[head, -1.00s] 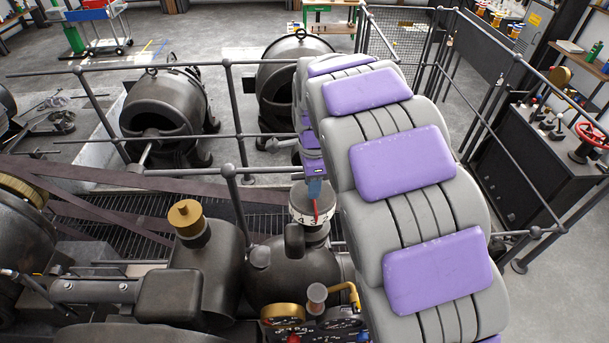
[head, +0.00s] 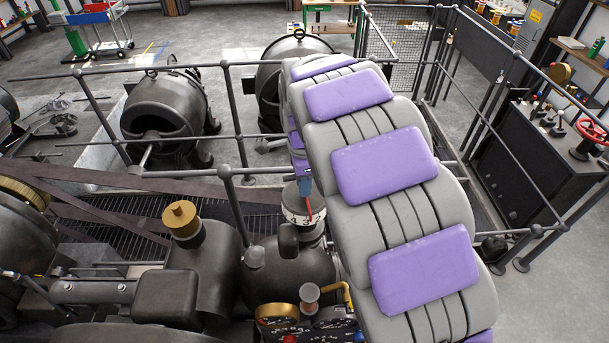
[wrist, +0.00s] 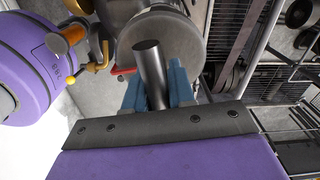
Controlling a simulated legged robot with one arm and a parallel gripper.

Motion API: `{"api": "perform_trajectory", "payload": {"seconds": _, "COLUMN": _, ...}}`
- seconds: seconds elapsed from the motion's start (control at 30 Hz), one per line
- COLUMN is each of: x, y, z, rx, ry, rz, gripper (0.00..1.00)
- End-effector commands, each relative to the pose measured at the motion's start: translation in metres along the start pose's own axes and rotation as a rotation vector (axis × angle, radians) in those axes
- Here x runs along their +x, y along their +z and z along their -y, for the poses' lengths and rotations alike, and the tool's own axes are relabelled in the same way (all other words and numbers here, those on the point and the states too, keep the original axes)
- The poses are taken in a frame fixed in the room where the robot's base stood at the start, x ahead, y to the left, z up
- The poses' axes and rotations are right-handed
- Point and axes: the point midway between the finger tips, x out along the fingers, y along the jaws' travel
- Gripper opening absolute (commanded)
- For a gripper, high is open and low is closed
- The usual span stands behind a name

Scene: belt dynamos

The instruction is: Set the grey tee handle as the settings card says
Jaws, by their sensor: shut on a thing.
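My gripper (head: 305,183) has blue fingers and sits at the end of my arm, just above a white numbered dial (head: 302,215). In the wrist view the gripper (wrist: 154,88) is shut on a dark grey bar, the tee handle (wrist: 148,62), which stands tilted between the fingers. In the head view my arm and fingers hide most of the handle. A red pointer (head: 309,208) shows at the dial, near the figures 4 and 3. The rest of the scale is hidden. I cannot make out a settings card in either view.
A brass-capped pot (head: 181,218) stands left of the dial. Gauges with brass rims (head: 277,312) sit below it. A grey railing (head: 190,137) runs behind, with a dark dynamo (head: 165,110) beyond. A black bench with a red handwheel (head: 590,140) stands at right.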

Motion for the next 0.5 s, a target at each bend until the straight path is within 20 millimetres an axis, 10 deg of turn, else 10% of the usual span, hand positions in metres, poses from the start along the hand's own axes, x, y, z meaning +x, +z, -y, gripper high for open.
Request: {"api": "perform_trajectory", "payload": {"seconds": 0.5, "x": 0.0005, "y": -0.0051, "z": 0.0010, "rx": -0.408, "ry": -0.003, "rz": 0.001, "gripper": 0.00}}
